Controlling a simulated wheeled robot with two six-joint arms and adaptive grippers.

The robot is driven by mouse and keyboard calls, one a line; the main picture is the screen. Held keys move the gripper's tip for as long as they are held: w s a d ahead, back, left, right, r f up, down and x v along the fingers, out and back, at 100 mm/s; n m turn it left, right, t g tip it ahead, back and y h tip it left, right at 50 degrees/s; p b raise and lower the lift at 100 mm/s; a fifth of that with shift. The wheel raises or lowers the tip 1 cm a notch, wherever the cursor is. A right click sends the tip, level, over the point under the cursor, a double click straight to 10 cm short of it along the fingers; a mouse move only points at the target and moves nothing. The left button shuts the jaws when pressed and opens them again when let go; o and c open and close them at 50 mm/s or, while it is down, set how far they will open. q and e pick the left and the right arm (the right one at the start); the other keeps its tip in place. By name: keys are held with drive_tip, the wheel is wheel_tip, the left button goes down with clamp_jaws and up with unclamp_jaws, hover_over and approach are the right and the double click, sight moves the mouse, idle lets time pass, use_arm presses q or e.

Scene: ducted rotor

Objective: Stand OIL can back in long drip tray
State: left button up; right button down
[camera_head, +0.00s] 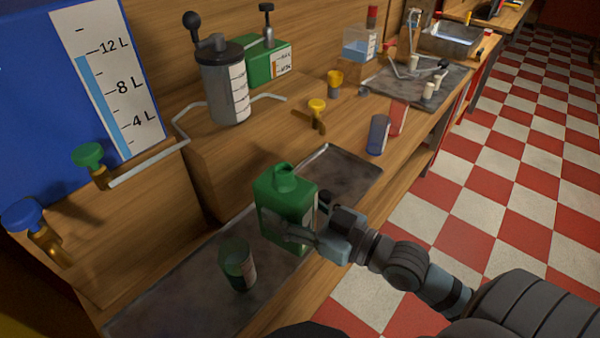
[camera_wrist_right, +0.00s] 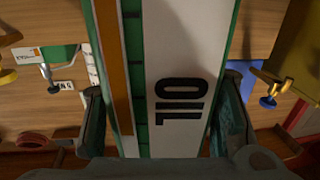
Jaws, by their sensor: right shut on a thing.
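The green OIL can (camera_head: 283,200) is upright, with its handle and cap at the top. My right gripper (camera_head: 305,232) is shut on it from the front right. In the right wrist view, the can's white label with black OIL letters (camera_wrist_right: 180,98) fills the space between the two fingers (camera_wrist_right: 165,115). The long dark drip tray (camera_head: 185,285) runs along the bench. The can is over the tray's middle, near its front edge; whether its base touches the tray cannot be told. My left gripper is not in view.
A dark green cup-like container (camera_head: 238,265) stands in the tray, left of the can. The tray's right part (camera_head: 345,172) is bare. Blue (camera_head: 377,135) and red (camera_head: 398,117) containers stand beyond it. A raised wooden step with a grey pump canister (camera_head: 226,88) lies behind.

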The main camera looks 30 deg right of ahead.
drive_tip(key=w+d+f+m+t+h+b, duration=0.15)
drive_tip(key=w+d+f+b, duration=0.25)
drive_tip(key=w, duration=0.5)
use_arm(q)
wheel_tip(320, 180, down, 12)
drive_tip(key=b, duration=0.6)
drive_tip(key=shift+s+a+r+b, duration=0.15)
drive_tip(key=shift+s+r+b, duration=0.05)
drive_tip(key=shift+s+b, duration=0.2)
use_arm(e)
wheel_tip(320, 180, down, 6)
drive_tip(key=shift+w+d+f, duration=0.25)
drive_tip(key=shift+w, duration=0.05)
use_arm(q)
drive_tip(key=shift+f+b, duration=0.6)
use_arm(e)
drive_tip(key=shift+f+g+h, duration=0.25)
drive_tip(key=shift+f, duration=0.35)
drive_tip(key=c, duration=0.6)
unclamp_jaws()
